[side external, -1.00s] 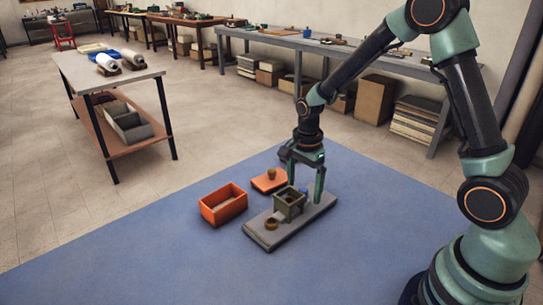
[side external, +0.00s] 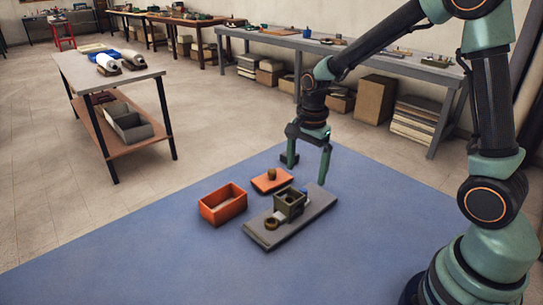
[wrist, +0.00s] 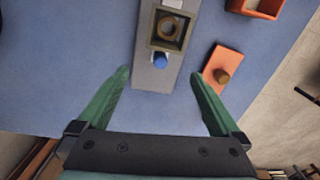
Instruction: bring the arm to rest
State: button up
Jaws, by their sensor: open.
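My gripper (side external: 306,169) is open and empty, held above the blue mat behind the grey board (side external: 268,236). Its two green fingers are spread in the wrist view (wrist: 160,74). A ring shape also shows within the box's outline in the wrist view (wrist: 168,28). A small blue piece (wrist: 160,60) is beside the box. The fingers are clear of all these things.
An orange open box (side external: 223,206) stands left of the board on the blue mat (side external: 150,245). A grey table (side external: 108,68) is at left and a long bench (side external: 335,47) at the back.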

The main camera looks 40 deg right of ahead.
jog(key=s+a+r+n+t, duration=0.2)
jog(key=s+r+n+t, duration=0.3)
jog(key=s+r+n, duration=0.6)
notch_tip(320, 180, up, 2)
jog(key=n, duration=0.5)
jog(key=shift+a+r+n, duration=0.25)
jog(key=shift+a+n, duration=0.05)
jog(key=shift+a, duration=0.1)
